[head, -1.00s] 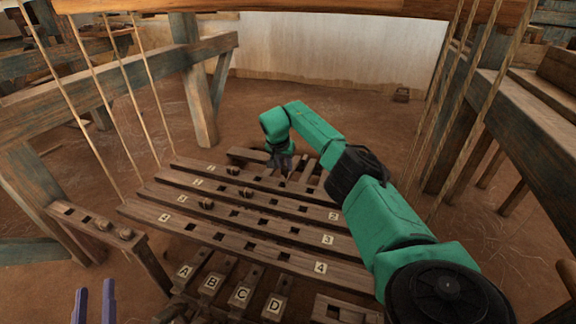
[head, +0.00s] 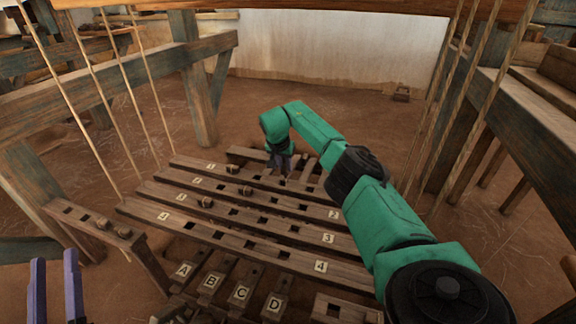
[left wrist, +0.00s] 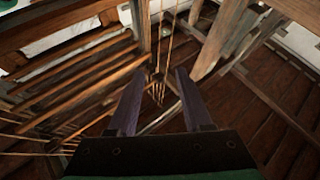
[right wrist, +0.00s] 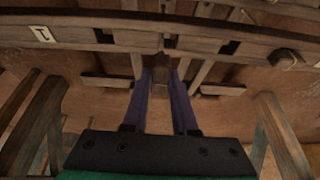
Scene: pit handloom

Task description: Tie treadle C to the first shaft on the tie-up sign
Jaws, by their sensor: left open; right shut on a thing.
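My right gripper (head: 281,160) is shut on a brown wooden peg (right wrist: 160,72). It is at the farthest slotted bar, bar 1 (head: 300,185), whose number plate also shows in the right wrist view (right wrist: 41,34). The peg is close by one of that bar's middle holes (right wrist: 168,42); I cannot tell whether it is in the hole. Treadle C (head: 240,293) is in the near row, between treadle B (head: 211,281) and treadle D (head: 274,303). My left gripper (head: 56,290) is open and empty at the lower left. I cannot make out the tie-up sign.
Bars 2 (head: 334,215), 3 (head: 328,238) and 4 (head: 320,267) lie nearer. Pegs stand in some bars, one on bar 1 (right wrist: 286,58). A rack (head: 80,220) at left holds pegs. Cords hang both sides, and loom posts (head: 195,80) stand around.

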